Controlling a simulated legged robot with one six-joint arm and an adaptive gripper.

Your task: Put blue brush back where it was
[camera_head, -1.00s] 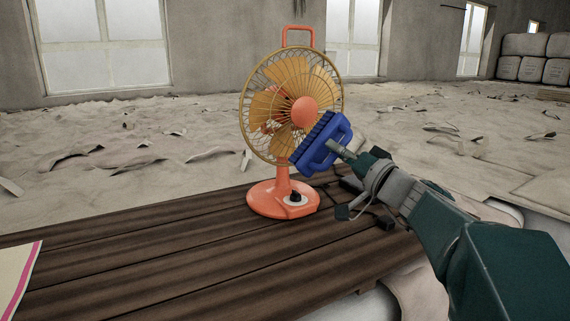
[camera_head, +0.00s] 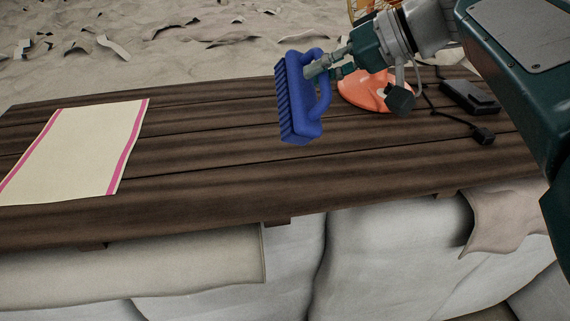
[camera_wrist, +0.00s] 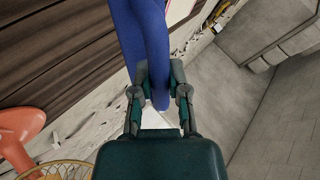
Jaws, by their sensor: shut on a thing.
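The blue brush (camera_head: 298,98) is held above the dark wooden table, right of the cloth, with its bristles facing left and its handle loop to the right. My gripper (camera_head: 322,66) is shut on the brush's handle. In the wrist view the brush (camera_wrist: 146,32) runs up from between the fingers of my gripper (camera_wrist: 158,82). The cream cloth (camera_head: 80,150) with pink stripes lies flat on the left part of the table, apart from the brush.
The table (camera_head: 210,140) has bare planks between cloth and fan. The orange fan base (camera_head: 370,92) stands behind my gripper. A black adapter (camera_head: 470,97) with a cable lies at the right. Pale sacks (camera_head: 390,250) are below the table's front edge.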

